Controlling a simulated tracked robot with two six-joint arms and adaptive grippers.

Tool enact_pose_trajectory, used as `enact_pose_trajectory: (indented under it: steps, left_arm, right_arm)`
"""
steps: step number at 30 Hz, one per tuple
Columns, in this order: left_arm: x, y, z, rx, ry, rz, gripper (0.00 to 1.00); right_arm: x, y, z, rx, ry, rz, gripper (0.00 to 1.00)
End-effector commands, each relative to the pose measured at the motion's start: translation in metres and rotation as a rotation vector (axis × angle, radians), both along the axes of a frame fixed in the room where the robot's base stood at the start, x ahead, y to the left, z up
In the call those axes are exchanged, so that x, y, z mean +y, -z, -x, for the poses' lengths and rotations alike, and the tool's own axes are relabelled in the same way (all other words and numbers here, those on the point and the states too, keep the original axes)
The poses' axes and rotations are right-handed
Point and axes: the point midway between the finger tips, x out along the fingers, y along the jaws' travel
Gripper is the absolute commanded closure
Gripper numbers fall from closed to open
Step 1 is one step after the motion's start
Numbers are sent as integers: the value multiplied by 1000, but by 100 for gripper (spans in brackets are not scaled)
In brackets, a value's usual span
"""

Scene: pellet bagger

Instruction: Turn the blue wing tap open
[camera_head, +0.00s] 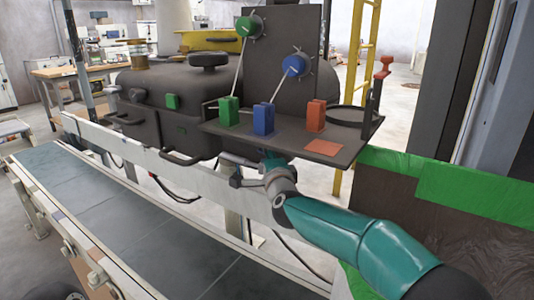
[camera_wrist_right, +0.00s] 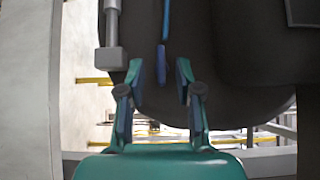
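In the right wrist view a narrow blue bar (camera_wrist_right: 165,25), seen edge-on, hangs down with a darker lower end; it looks like the wing of the blue tap. My right gripper (camera_wrist_right: 160,72) is open, with one finger on each side of the bar's lower end and a visible gap on both sides. In the head view my right gripper (camera_head: 270,160) is mostly hidden under the dark shelf (camera_head: 270,138), and the tap is not visible there. My left gripper is in neither view.
A blue block (camera_head: 263,118) stands on the shelf between a green block (camera_head: 228,112) and an orange block (camera_head: 316,115). Rods run up to blue (camera_head: 295,65) and green (camera_head: 250,26) discs. A dark tank (camera_head: 165,85) and conveyor (camera_head: 120,215) are at left.

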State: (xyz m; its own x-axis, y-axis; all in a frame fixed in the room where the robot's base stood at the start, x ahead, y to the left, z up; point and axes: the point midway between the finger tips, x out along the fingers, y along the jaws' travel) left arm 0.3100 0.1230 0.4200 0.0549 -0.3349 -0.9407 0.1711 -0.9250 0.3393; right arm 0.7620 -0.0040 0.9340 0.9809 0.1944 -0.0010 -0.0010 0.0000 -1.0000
Motion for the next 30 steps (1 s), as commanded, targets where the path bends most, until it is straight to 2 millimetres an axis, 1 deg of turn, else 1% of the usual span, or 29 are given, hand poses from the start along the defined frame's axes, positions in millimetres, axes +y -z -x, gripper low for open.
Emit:
enact_pose_trajectory:
  steps: [4,13,14,18,20,26,28,30]
  left_arm:
    - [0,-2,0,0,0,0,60]
    - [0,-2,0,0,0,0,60]
    - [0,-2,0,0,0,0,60]
    - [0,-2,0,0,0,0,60]
    - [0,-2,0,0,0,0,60]
    - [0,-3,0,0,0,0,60]
    - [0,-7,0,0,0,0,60]
    - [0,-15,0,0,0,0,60]
  right_arm:
    - [1,0,-8,-1,1,1,66]
    - [1,1,-9,0,1,0,66]
    - [1,1,-9,0,1,0,67]
    - [1,0,-9,0,1,0,91]
    - [1,0,-9,0,1,0,100]
    - [1,1,-9,2,0,0,100]
    - [2,-1,-9,5,0,5,100]
    - [2,-3,-9,14,0,16,100]
